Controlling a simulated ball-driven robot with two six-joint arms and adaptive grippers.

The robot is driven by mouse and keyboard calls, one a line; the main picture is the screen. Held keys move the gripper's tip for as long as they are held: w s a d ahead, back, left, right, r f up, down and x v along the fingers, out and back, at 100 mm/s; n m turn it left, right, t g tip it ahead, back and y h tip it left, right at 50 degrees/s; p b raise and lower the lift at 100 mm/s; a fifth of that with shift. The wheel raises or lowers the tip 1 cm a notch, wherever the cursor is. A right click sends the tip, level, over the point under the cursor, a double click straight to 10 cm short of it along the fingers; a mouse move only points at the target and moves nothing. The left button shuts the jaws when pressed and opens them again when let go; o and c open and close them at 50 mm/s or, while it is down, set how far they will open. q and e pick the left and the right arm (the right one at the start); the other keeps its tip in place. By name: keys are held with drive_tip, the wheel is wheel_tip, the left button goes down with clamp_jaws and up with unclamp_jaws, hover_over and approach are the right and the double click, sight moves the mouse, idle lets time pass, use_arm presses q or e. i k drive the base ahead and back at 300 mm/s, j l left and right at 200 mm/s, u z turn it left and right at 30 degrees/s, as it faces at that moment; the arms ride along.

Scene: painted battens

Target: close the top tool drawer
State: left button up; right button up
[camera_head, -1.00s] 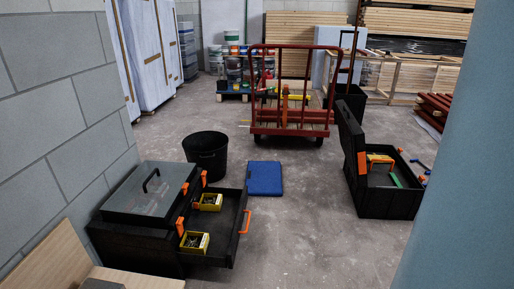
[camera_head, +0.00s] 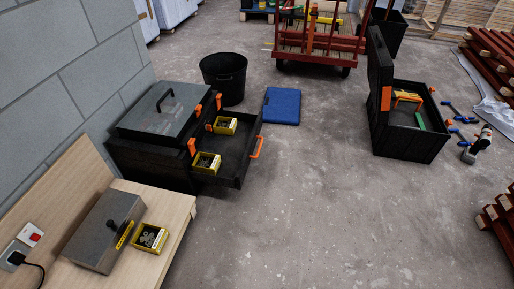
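The black tool chest (camera_head: 150,157) stands against the grey block wall at the left, with a greyish lid and a black handle on top. Its top drawer (camera_head: 236,165) is pulled out to the right, with an orange handle (camera_head: 257,148) on its front. Two yellow boxes of small metal parts sit in the drawer, one nearer (camera_head: 206,163) and one farther (camera_head: 226,125). Neither of my grippers shows in the head view.
A wooden bench (camera_head: 165,203) with a grey box and a yellow parts box is at the lower left. A black bucket (camera_head: 224,78) and blue case (camera_head: 282,106) stand beyond the drawer. An open black toolbox (camera_head: 410,130) is at the right. The middle floor is clear.

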sight(236, 151)
drive_tip(key=i+l+u, duration=0.2)
drive_tip(key=i, duration=0.25)
drive_tip(key=i+l+u, duration=0.2)
drive_tip(key=i, duration=0.3)
drive_tip(key=i+l+u, duration=0.2)
drive_tip(key=i+l, duration=0.2)
